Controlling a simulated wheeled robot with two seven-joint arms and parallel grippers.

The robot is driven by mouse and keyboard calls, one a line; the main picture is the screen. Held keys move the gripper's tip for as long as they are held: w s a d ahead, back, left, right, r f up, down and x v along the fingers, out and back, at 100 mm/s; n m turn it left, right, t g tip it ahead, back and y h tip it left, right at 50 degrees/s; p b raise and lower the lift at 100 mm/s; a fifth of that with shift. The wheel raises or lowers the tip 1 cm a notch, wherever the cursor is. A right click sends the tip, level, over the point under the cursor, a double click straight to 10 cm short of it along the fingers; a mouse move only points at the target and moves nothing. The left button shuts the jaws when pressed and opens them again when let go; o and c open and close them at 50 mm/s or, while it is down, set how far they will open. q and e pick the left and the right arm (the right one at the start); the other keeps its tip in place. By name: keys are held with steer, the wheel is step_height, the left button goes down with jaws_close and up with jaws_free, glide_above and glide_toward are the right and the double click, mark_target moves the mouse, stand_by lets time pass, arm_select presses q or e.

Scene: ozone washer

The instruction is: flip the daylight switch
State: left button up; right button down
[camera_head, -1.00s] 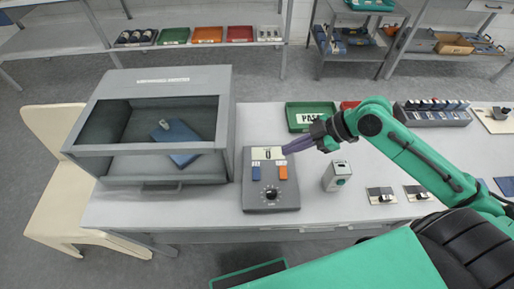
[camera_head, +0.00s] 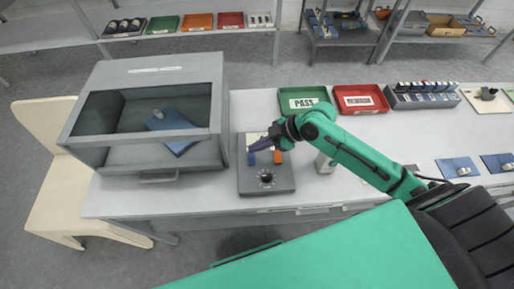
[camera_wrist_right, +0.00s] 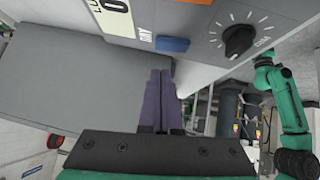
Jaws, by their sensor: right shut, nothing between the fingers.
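The grey control box (camera_head: 252,190) stands on the bench right of the grey cabinet. It has a blue switch (camera_head: 250,158), an orange switch (camera_head: 278,156), a black knob (camera_head: 266,177) and a pale display, mostly hidden behind my gripper. I cannot read which switch is the daylight one. My right gripper (camera_head: 253,148) is shut and empty, its purple fingers pointing left over the box near the blue switch. In the right wrist view the fingertips (camera_wrist_right: 160,75) lie below the blue switch (camera_wrist_right: 172,44); contact is not clear. The knob (camera_wrist_right: 238,40) is to its right. My left gripper is not in view.
The open-fronted grey cabinet (camera_head: 100,160) holds a blue item and stands close left of the box. A green PASS tray (camera_head: 287,92) and a red tray (camera_head: 378,88) lie behind. A small white device (camera_head: 325,163) stands to the right, partly behind my arm.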

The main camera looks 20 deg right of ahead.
mark_target(251, 159)
steer(key=f, duration=0.2)
steer(key=shift+w+d+f, duration=0.15)
steer(key=shift+w+f, duration=0.05)
steer(key=shift+f, duration=0.15)
